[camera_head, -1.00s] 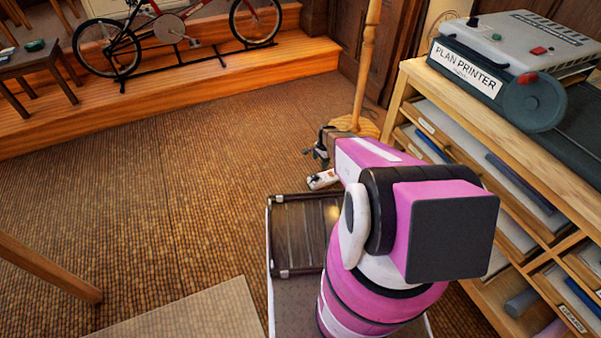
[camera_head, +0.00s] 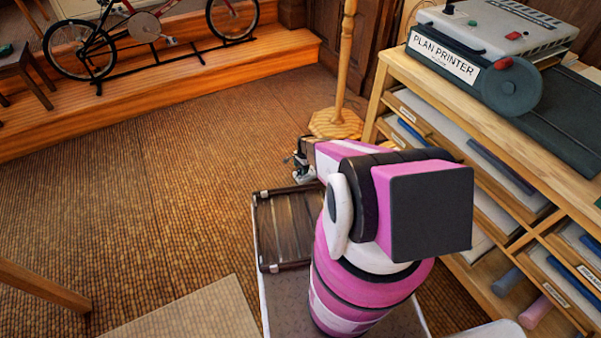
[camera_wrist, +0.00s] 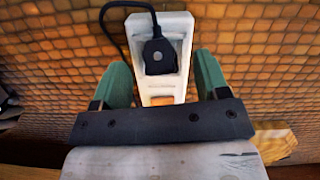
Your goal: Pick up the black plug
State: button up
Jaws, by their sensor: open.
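The black plug (camera_wrist: 160,56) sits in a white power strip (camera_wrist: 160,92) on the floor, with a black cord curving off to the left in the wrist view. My gripper (camera_wrist: 164,76) is open, its two green fingers on the left and right sides of the strip. The plug lies between the fingers' lines, towards their tips, and nothing is held. I cannot tell the height gap. In the head view, my gripper (camera_head: 300,161) is low by the floor, and the white strip (camera_head: 304,176) is mostly hidden beneath it; the plug cannot be made out there.
A wooden stand's base (camera_head: 335,124) is on the floor just beyond my gripper. A wooden shelf unit (camera_head: 375,100) with a plan printer (camera_head: 490,50) stands at right. A raised wooden step (camera_head: 190,88) with a bicycle (camera_head: 130,25) is at the back.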

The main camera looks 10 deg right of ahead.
jog(key=shift+a+f, duration=0.15)
jog(key=shift+f, duration=0.65)
grip_shut()
jog(key=shift+r, duration=0.1)
jog(key=shift+s+r, duration=0.1)
jog(key=shift+r, duration=0.3)
notch_tip(320, 180, up, 4)
jog(key=shift+f, duration=0.15)
jog(key=s+a+r, duration=0.6)
jog(key=a, duration=0.3)
jog(key=m+g+y, duration=0.1)
jog(key=y, duration=0.3)
send_over(299, 170)
jog(key=s+a, duration=0.2)
notch_tip(299, 170, down, 3)
jog(key=w+d+y, duration=0.2)
jog(key=d, duration=0.1)
jog(key=w+d+f+g+y, duration=0.1)
jog(key=d, duration=0.1)
jog(key=shift+d+m, duration=0.2)
jog(key=shift+m, duration=0.1)
